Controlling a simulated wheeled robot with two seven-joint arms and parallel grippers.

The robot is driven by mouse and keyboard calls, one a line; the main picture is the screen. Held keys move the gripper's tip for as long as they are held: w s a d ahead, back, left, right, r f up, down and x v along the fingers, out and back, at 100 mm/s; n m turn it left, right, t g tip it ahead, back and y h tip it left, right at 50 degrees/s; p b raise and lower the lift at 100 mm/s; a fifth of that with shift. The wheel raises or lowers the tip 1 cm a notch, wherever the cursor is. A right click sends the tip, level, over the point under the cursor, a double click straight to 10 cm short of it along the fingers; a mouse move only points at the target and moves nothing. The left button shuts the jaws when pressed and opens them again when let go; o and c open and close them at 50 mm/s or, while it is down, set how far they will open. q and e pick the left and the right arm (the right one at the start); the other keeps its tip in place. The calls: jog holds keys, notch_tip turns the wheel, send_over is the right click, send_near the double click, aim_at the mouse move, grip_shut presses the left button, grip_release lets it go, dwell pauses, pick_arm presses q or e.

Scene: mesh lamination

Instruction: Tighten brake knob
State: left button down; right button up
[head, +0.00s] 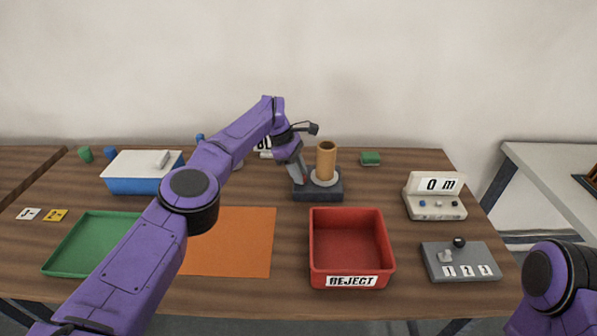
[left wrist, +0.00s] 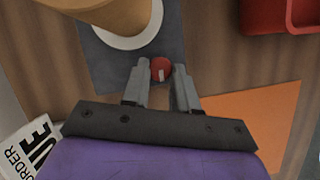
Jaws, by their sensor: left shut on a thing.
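The brake knob (left wrist: 161,67) is red with a white mark and shows in the left wrist view between my fingertips. It sits on the dark grey base (left wrist: 110,70) beside a tan cylinder (left wrist: 105,12) on a white disc. My left gripper (left wrist: 160,80) is shut on the knob. In the head view my left gripper (head: 300,180) points down at the left side of the base (head: 325,195), next to the upright cylinder (head: 326,161); the knob is hidden there. My right gripper is out of view.
A red reject bin (head: 350,225) stands in front of the base. An orange mat (head: 240,245) and a green tray (head: 75,240) lie to the left. A counter box (head: 435,208) and a grey switch panel (head: 462,262) are at the right.

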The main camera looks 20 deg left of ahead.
pick_arm(q)
jog(key=shift+r, duration=0.1)
dwell(0.4)
jog(key=c, duration=0.9)
grip_release()
jog(key=shift+a, duration=0.1)
